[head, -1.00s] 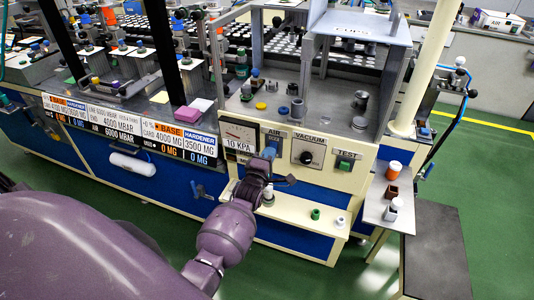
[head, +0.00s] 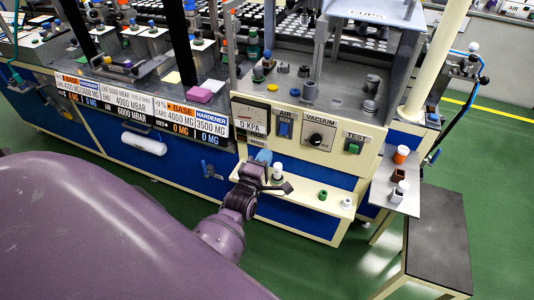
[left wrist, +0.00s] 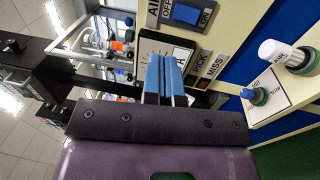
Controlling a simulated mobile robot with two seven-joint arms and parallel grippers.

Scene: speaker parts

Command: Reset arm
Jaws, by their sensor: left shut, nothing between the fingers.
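My left gripper (head: 264,157) is shut and empty. It hovers in front of the cream control panel (head: 375,147), below the AIR switch (head: 285,130) and apart from it. In the left wrist view its blue fingers (left wrist: 165,75) are together, with the blue AIR switch (left wrist: 185,13) beyond them. The pressure gauge (head: 252,116) on the panel reads 0 KPA. My right gripper is not in view.
The VACUUM dial (head: 317,139) and green TEST button (head: 353,148) are right of the switch. A cream shelf (head: 290,201) below carries a white-capped bottle (head: 277,171) and a green part (head: 322,195). A side shelf (head: 383,183) holds small containers.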

